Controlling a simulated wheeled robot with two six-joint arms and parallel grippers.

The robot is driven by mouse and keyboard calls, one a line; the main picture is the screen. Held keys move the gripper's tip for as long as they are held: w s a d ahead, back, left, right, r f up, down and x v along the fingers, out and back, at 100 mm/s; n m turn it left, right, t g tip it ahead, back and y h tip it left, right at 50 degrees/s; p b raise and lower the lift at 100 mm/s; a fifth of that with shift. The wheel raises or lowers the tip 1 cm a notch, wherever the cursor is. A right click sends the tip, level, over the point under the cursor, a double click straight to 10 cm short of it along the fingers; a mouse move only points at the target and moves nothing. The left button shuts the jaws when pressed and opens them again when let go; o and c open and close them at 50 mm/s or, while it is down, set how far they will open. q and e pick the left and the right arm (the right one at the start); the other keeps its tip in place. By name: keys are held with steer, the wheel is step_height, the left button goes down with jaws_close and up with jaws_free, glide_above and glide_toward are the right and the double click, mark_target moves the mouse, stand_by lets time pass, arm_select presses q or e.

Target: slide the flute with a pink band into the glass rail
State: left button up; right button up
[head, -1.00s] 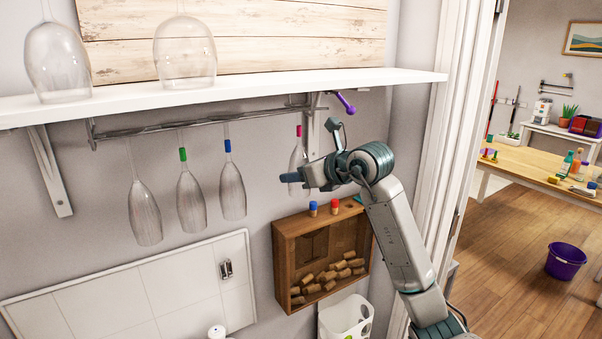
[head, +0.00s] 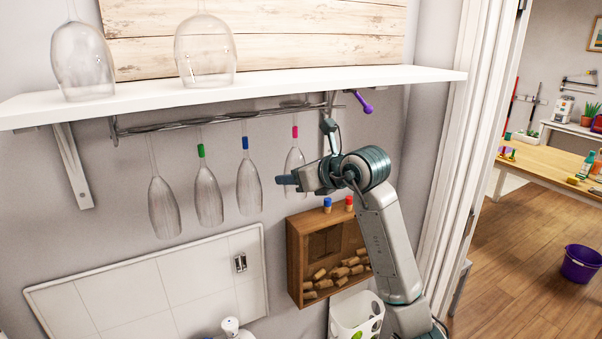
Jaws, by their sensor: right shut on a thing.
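Part of the bowl is hidden behind the gripper. My left gripper is not in view.
A plain flute (head: 165,208), a green-banded flute (head: 208,196) and a blue-banded flute (head: 249,189) hang left of it. The white shelf (head: 260,92) with two glasses is above. A purple-ended object (head: 366,106) projects right of the rail. A wooden cork box (head: 298,262) is below.

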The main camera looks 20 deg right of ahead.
steer(key=shift+a, duration=0.1)
stand_by(0.3)
steer(key=shift+s+a, duration=0.1)
steer(key=shift+a, duration=1.1)
steer(key=shift+f, duration=0.2)
steer(key=o, duration=1.2)
steer(key=shift+c, duration=0.2)
steer(key=shift+s+d, duration=0.1)
steer(key=shift+s, duration=0.15)
steer(key=b+v, duration=0.4)
steer(key=v, duration=0.6)
steer(key=shift+s+r+b, duration=0.2)
steer(key=shift+b, duration=0.1)
